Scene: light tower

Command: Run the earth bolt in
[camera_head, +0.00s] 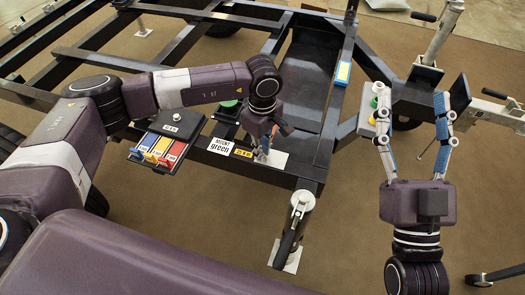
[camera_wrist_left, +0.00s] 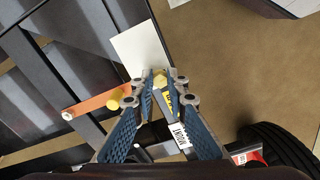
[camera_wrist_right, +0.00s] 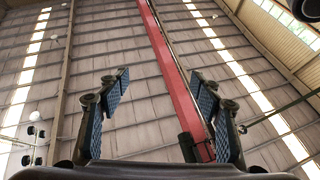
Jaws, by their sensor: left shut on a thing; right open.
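The yellow bolt head (camera_wrist_left: 160,77), which looks like the earth bolt, sits between my left fingertips in the left wrist view. My left gripper (camera_wrist_left: 160,88) is shut on it, beside a pale plate (camera_wrist_left: 138,48) on the dark frame. In the head view my left gripper (camera_head: 264,150) is low at the frame's near corner and hides the bolt.
A tray of blue, yellow and red bins (camera_head: 160,150) stands left of my left gripper. A jack leg (camera_head: 297,215) stands in front. Brackets and posts (camera_head: 437,45) are near my right gripper.

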